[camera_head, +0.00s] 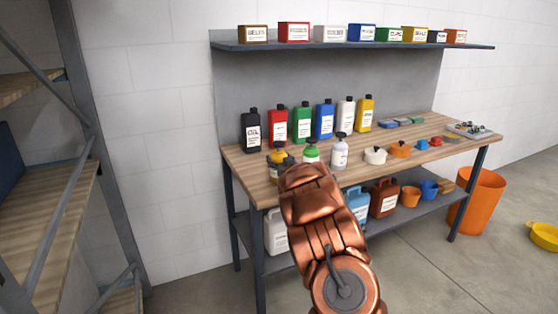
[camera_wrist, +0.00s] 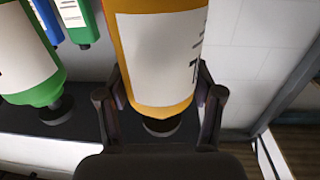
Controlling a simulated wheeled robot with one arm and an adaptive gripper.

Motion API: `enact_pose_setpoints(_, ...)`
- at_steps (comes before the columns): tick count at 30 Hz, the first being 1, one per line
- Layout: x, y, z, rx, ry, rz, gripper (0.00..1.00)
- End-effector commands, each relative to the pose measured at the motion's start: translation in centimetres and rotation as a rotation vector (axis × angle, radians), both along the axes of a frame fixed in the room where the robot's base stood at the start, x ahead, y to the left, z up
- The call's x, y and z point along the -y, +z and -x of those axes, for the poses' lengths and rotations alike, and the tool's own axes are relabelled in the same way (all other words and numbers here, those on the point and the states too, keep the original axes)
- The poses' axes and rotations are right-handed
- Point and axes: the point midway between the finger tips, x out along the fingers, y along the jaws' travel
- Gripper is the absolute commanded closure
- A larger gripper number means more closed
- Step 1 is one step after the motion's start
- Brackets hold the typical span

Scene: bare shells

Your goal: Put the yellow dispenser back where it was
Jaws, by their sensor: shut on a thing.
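The yellow dispenser (camera_head: 277,154) is at the front left of the workbench top (camera_head: 250,158), partly hidden by my gripper (camera_head: 286,164) and arm. In the wrist view the yellow dispenser (camera_wrist: 160,55) fills the middle, with a white label and a dark cap; the view looks upside down. My gripper (camera_wrist: 160,110) is shut on it, one finger on each side. I cannot tell whether its base touches the bench. A green dispenser (camera_head: 311,152) and a white dispenser (camera_head: 339,152) stand to its right. The green dispenser also shows in the wrist view (camera_wrist: 28,62).
Tall bottles, from a black one (camera_head: 251,130) to a yellow one (camera_head: 365,113), line the back of the bench. Lidded pots, such as a cream one (camera_head: 375,155), stand to the right. A rack (camera_head: 95,150) stands at left.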

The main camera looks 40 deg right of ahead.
Motion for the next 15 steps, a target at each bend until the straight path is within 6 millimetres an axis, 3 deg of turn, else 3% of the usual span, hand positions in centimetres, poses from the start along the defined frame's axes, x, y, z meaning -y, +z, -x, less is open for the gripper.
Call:
enact_pose_setpoints(8, -0.12, -0.93, 0.02, -0.013, 0.001, -0.008, 0.09)
enact_pose_setpoints(15, -0.14, -1.12, 0.02, -0.015, 0.001, -0.010, 0.09)
